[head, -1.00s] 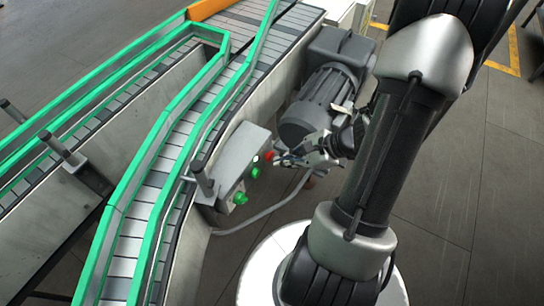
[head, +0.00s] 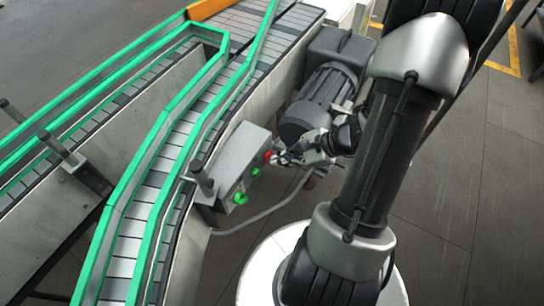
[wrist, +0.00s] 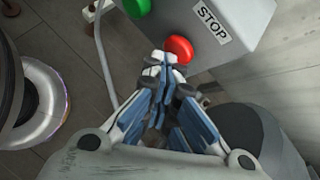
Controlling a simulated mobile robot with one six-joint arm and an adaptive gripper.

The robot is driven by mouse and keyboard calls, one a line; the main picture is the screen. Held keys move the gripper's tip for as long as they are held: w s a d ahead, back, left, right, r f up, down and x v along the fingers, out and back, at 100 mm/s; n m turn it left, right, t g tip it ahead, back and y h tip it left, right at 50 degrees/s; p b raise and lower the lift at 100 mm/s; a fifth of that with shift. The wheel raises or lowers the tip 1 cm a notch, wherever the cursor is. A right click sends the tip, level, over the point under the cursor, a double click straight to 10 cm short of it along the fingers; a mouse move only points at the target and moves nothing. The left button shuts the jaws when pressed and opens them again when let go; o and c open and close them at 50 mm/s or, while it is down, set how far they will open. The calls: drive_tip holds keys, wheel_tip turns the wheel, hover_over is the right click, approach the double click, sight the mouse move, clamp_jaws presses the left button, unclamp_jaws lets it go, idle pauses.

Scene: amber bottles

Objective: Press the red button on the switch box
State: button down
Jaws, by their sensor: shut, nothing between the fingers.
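The grey switch box (head: 243,152) is fixed to the side of the conveyor in the head view. Its red button (head: 267,156) is at the far end of the button face, and it also shows in the wrist view (wrist: 179,47) beside a STOP label (wrist: 211,22). My gripper (head: 276,158) is shut and empty, with its fingertips right at the red button. In the wrist view the fingertips (wrist: 161,62) overlap the button's lower edge; I cannot tell whether they touch it.
Green buttons (head: 239,198) sit on the same face of the box. A grey motor (head: 318,100) stands close behind my gripper. The green-railed conveyor (head: 165,190) runs along the left, and a cable (head: 262,214) loops below the box.

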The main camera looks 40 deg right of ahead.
drive_tip(key=shift+s+d, duration=0.3)
drive_tip(key=shift+s, duration=0.5)
drive_tip(key=s, duration=0.1)
drive_tip(key=s+d, duration=0.1)
drive_tip(key=s, duration=0.1)
drive_tip(key=s+d, duration=0.1)
drive_tip(key=shift+s+p, duration=0.3)
drive_tip(key=shift+s, duration=0.05)
idle(0.8)
